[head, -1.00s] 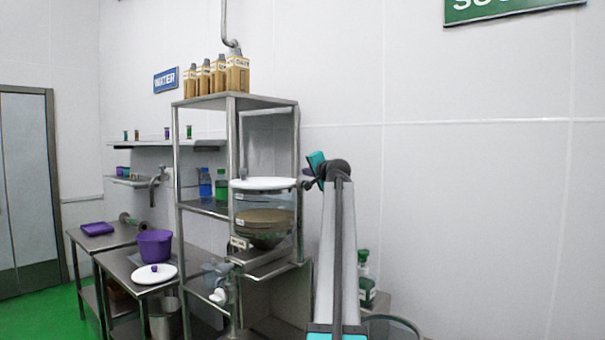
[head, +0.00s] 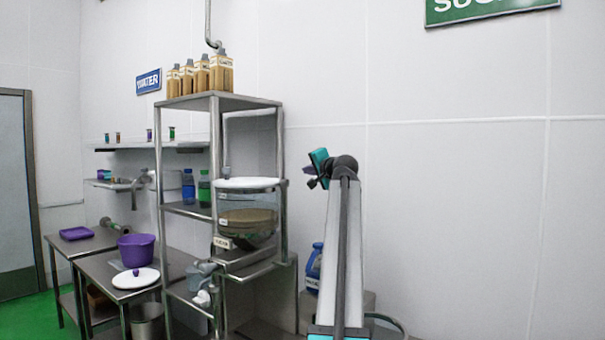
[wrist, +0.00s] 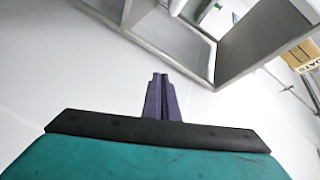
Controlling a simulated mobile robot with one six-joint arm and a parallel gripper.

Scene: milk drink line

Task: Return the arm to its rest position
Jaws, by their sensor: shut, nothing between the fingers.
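My gripper shows in the wrist view as two purple fingers (wrist: 160,80) pressed together, shut and empty. Nothing touches the fingertips, and a pale wall lies beyond them. In the head view my arm stands upright right of the shelf rack, folded at its top. The gripper end (head: 312,177) is small there and points left, and its fingers are hard to make out.
A steel rack (head: 215,102) with cartons (head: 200,75) on top stands left of my arm. A blue jug (head: 314,268) is partly behind my arm. A purple tub (head: 137,250) sits on a table.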

